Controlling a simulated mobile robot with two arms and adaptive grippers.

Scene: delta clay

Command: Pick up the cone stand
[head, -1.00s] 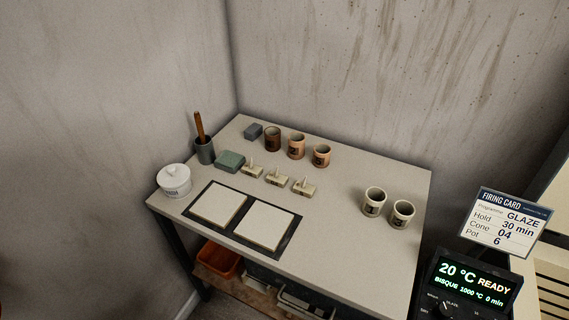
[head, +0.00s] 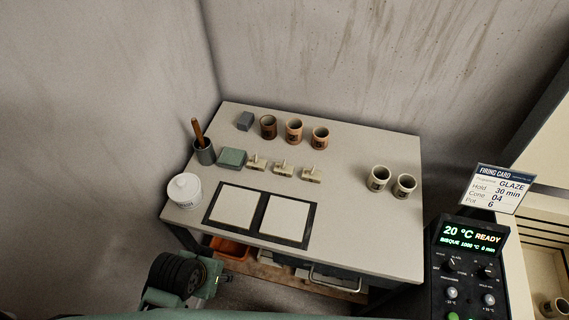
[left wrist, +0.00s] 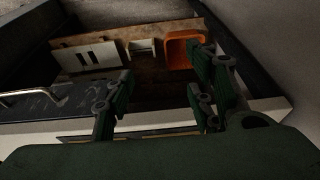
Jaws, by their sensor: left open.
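Three small beige cone stands, each with a short upright peg, stand in a row on the worktable: a left one (head: 257,162), a middle one (head: 283,168) and a right one (head: 312,174). Their labels are too small to read. My left arm shows at the lower left of the head view, in front of the table and apart from the stands. In the left wrist view my left gripper (left wrist: 158,103) is open and empty, facing the table's front edge and the lower shelf. My right gripper is not in view.
On the table (head: 350,220) are two white tiles on a black mat (head: 255,236), a lidded white jar (head: 184,190), a green block (head: 231,157) and several cups. An orange bin (left wrist: 182,50) is on the shelf below. A kiln controller (head: 470,255) stands at right.

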